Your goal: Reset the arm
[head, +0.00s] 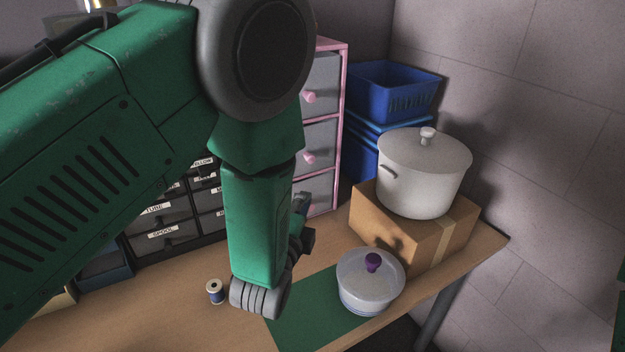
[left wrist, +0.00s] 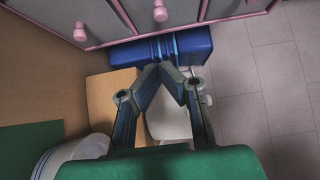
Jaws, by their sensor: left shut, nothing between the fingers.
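My green left arm (head: 258,220) comes in from the left and hangs down over the table, covering much of the left and middle of the head view. My left gripper (head: 302,208) shows only in part behind the arm's last link. In the left wrist view the two fingers of my left gripper (left wrist: 167,70) meet at their tips with nothing between them. They overlap the white pot in that picture. My right gripper is not in view.
A white lidded pot (head: 425,175) stands on a cardboard box (head: 440,245). A smaller pot with a purple knob (head: 370,285) sits on a green mat (head: 300,318). A thread spool (head: 215,291), pink-framed drawers (head: 321,130) and blue baskets (head: 392,90) stand around. Bare table lies front left.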

